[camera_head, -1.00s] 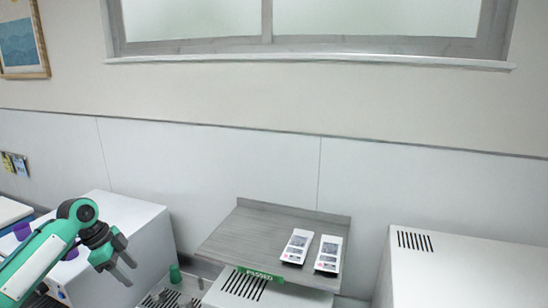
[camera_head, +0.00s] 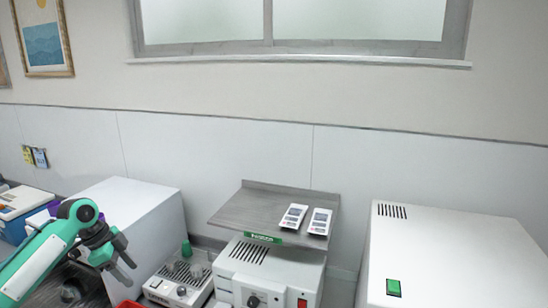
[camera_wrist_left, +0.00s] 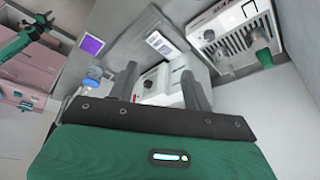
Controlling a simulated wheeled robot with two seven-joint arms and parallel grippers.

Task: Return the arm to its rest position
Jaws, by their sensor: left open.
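My left gripper (camera_head: 119,262) is at the lower left of the head view, at the end of my green arm. It is open, with nothing between its fingers. It hangs in front of the white cabinet on the left, apart from the shelf and devices. In the left wrist view, the two fingers (camera_wrist_left: 163,88) stand apart, with a white device with a black knob (camera_wrist_left: 152,78) beyond them. My right gripper does not show in the head view.
A grey shelf (camera_head: 232,213) holds two white packs (camera_head: 293,216) (camera_head: 319,221) above a white device (camera_head: 262,268). White cabinets stand at left (camera_head: 128,203) and right (camera_head: 450,255). A red item (camera_head: 128,304) shows at the bottom edge.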

